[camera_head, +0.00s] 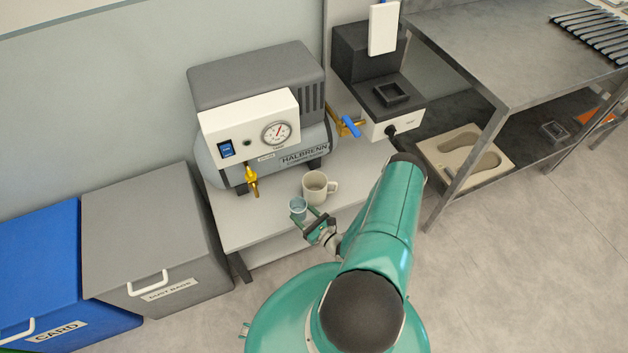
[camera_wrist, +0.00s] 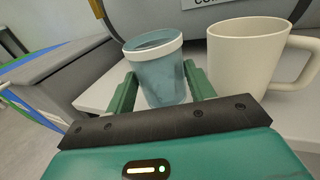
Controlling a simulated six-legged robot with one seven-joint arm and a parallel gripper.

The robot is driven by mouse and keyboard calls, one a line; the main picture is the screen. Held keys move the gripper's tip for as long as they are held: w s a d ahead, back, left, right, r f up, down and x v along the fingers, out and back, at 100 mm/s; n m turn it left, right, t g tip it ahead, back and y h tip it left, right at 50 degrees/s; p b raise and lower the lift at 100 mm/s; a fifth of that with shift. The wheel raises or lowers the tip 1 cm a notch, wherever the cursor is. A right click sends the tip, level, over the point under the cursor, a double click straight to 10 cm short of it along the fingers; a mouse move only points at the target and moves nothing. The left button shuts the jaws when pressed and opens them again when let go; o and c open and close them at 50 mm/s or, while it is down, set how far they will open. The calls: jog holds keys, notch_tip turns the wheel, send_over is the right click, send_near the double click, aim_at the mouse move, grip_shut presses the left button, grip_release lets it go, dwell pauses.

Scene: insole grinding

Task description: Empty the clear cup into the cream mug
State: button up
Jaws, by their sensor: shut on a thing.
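The clear cup (camera_head: 298,206) is between the fingers of my gripper (camera_head: 306,218), just left of the cream mug. In the wrist view the cup (camera_wrist: 158,78) looks bluish with a pale rim band, and it is close to upright. My gripper (camera_wrist: 158,90) is shut on it, one green finger on each side. The cream mug (camera_head: 315,188) stands upright on the light bench, its handle to the right. The mug also shows in the wrist view (camera_wrist: 240,62), right of the cup with a small gap. I cannot tell the cup's contents or whether its base touches the bench.
The compressor (camera_head: 262,120) stands behind the cup and mug, its brass tap (camera_head: 251,180) to their left. A dark machine (camera_head: 378,90) is at the back right. Grey (camera_head: 150,240) and blue (camera_head: 45,265) bins stand left of the bench (camera_head: 240,228). A metal table (camera_head: 480,50) is right.

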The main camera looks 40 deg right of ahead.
jog(key=shift+w+d+r, duration=0.1)
jog(key=shift+w, duration=0.05)
jog(key=shift+w+d+r+m+g, duration=0.25)
jog(key=shift+d+r+m, duration=0.15)
jog(key=shift+m, duration=0.4)
jog(key=shift+w+d+r+m+g, duration=0.1)
jog(key=shift+d+r+m+g, duration=0.15)
jog(key=shift+d+m, duration=0.4)
notch_tip(320, 180, up, 7)
jog(key=w+d+m+g+y, duration=0.1)
jog(key=d+m+g+y, duration=0.1)
jog(key=m, duration=0.6)
jog(key=shift+d+g+y, duration=0.3)
jog(key=shift+d+g, duration=0.1)
jog(key=shift+w+f+m, duration=0.1)
jog(key=shift+f+m, duration=0.15)
jog(key=shift+m, duration=0.2)
jog(key=shift+d, duration=0.1)
jog(key=shift+w+d+r+m+y, duration=0.25)
jog(key=shift+d+r+m+y, duration=0.2)
jog(key=shift+d+m, duration=0.25)
